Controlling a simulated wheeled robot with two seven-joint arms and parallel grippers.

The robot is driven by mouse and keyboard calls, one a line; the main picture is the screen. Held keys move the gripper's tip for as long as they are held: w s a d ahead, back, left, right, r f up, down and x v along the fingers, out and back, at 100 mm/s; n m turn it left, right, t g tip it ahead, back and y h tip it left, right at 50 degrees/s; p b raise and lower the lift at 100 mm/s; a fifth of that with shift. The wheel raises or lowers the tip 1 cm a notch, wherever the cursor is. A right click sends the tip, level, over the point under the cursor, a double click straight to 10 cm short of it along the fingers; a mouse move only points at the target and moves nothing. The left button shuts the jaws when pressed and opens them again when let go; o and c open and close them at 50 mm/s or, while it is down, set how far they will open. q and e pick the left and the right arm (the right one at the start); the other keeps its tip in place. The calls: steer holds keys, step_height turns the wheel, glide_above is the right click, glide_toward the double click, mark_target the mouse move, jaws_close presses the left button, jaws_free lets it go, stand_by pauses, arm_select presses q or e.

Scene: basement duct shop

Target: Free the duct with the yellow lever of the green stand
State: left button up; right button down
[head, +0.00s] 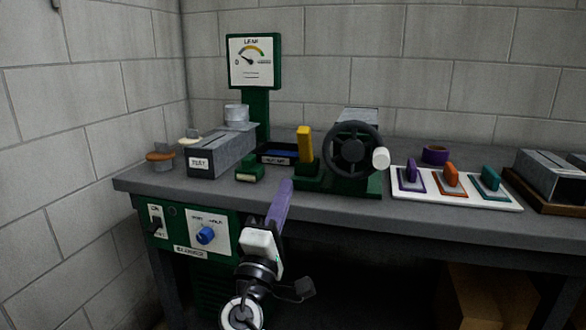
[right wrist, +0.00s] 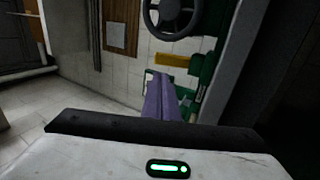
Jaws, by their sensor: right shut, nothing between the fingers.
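The yellow lever (head: 304,143) stands upright on the left part of the green stand (head: 345,185). It also shows in the right wrist view (right wrist: 173,60). The stand carries a black handwheel (head: 335,135) with a white knob (head: 381,158). A grey metal piece (head: 358,114), which may be the duct, shows behind the wheel and is mostly hidden. My right gripper (head: 284,186) has purple fingers, closed together and empty. It is in front of the bench edge, below and left of the lever, apart from it. The fingers also show in the right wrist view (right wrist: 160,98). My left gripper is out of view.
Left on the bench (head: 330,205) are a grey box marked TEST (head: 221,150), a gauge (head: 254,62) and a dark tray (head: 270,158). Right are a white board (head: 455,197) with purple, orange and teal handles, and another metal duct piece (head: 550,177). A blue knob (head: 205,235) is on the front panel.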

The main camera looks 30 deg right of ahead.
steer(key=p, duration=0.1)
glide_toward(303, 138)
steer(key=x, duration=0.5)
steer(key=shift+d, duration=0.2)
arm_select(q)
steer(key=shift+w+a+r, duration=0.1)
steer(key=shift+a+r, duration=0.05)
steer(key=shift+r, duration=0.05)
arm_select(e)
steer(key=shift+w+d+r, duration=0.25)
steer(key=shift+w+d, duration=0.1)
steer(key=shift+w, duration=0.05)
